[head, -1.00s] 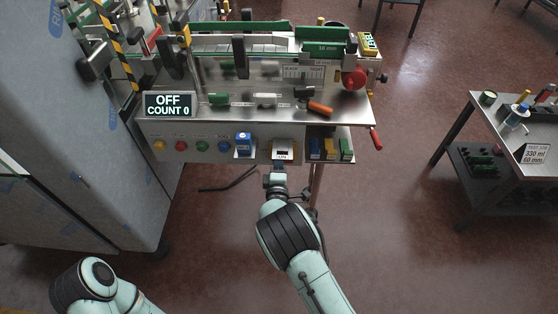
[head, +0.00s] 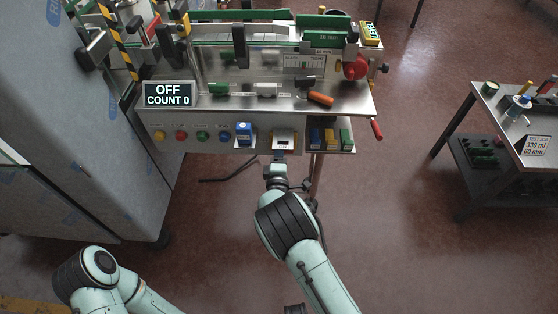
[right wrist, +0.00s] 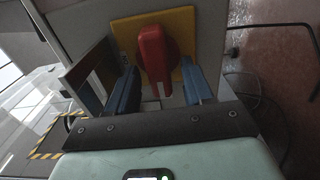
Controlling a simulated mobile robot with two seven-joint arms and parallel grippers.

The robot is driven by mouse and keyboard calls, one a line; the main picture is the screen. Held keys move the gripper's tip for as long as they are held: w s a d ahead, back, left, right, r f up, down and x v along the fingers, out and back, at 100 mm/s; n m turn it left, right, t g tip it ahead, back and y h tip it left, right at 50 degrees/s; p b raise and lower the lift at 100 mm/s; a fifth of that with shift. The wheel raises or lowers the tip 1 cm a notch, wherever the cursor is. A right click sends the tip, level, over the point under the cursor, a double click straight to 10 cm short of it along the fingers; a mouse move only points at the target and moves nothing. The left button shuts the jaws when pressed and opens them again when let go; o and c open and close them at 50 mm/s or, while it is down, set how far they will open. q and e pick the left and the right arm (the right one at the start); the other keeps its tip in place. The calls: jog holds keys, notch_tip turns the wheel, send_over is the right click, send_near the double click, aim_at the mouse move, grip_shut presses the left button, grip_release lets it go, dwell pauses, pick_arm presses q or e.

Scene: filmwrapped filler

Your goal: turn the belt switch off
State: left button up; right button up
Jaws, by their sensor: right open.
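The belt switch, a red rotary handle (right wrist: 155,52) on a yellow plate (right wrist: 184,28), fills the top middle of the right wrist view. Its handle points down in that picture. My right gripper (right wrist: 160,80) is open, with one blue finger on each side of the handle; I cannot tell whether either touches it. In the head view my right gripper (head: 283,141) is at the front panel (head: 165,147) of the bench and hides most of the switch. A display (head: 168,95) on the bench reads OFF, COUNT 0. My left gripper is out of view.
Coloured buttons (head: 202,135) and a blue box (head: 243,132) are left of my right gripper. Several small coloured boxes (head: 330,137) sit on its right. A red-handled lever (head: 376,129) sticks out at the bench's right. A side table (head: 500,125) stands further right, with open floor between.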

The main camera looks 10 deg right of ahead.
jog(key=v, duration=1.3)
jog(key=s+d+f+m+g+y+p, duration=0.1)
jog(key=s+d+f+m+g, duration=0.1)
jog(key=s+f+m+g, duration=0.3)
jog(key=s+d+f+m+g+y+p, duration=0.1)
jog(key=s+d+f+g+p, duration=0.2)
jog(key=f, duration=0.4)
jog(key=s+d+f+m+g+y, duration=0.1)
jog(key=s+d+f+m+g, duration=0.15)
jog(key=s+f, duration=0.3)
pick_arm(q)
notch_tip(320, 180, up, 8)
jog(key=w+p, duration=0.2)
jog(key=p, duration=0.1)
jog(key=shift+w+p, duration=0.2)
jog(key=shift+p, duration=0.2)
pick_arm(e)
jog(key=s+a+m+g+y, duration=0.2)
jog(key=s+a+m+g, duration=0.1)
jog(key=s, duration=0.6)
jog(key=s+a+m+g+y, duration=0.3)
jog(key=s+m+g, duration=0.2)
jog(key=s+m, duration=0.2)
jog(key=shift+s+a+f+y, duration=0.15)
jog(key=shift+s+f+y, duration=0.25)
jog(key=shift+s, duration=0.5)
